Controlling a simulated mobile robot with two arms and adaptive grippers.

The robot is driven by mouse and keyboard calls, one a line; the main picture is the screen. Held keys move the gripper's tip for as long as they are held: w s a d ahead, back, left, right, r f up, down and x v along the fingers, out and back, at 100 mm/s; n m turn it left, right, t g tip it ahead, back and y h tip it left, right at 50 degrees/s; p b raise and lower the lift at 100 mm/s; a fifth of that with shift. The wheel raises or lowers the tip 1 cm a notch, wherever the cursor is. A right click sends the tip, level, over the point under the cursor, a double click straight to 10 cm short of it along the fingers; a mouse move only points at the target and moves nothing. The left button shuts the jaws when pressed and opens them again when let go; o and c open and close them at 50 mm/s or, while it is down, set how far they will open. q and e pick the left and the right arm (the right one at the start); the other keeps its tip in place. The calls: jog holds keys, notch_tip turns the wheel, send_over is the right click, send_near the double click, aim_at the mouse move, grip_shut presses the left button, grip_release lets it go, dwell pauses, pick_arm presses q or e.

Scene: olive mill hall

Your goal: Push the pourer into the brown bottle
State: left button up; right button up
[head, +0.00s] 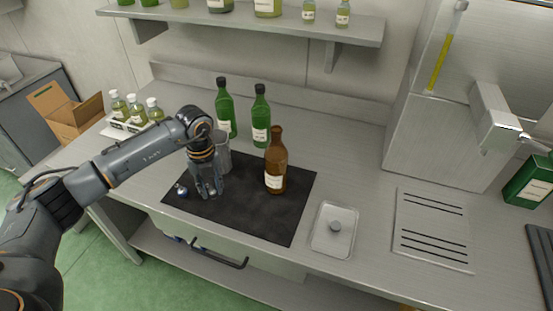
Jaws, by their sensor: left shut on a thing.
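The brown bottle (275,167) stands upright on the black mat (282,217), with a pale label low on its front. Its narrow neck points up, and I see nothing standing out of it. My left gripper (209,192) points down over the left part of the mat, left of the bottle and apart from it. It is shut on a small pale piece, which seems to be the pourer; the fingers hide most of it. My right gripper is not in view.
Two green bottles (261,120) stand behind the mat. The mat's front right is clear.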

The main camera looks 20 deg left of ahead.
pick_arm(q)
jog(key=shift+r, duration=0.5)
jog(key=shift+r+p, duration=2.05)
jog(key=shift+r, duration=0.9)
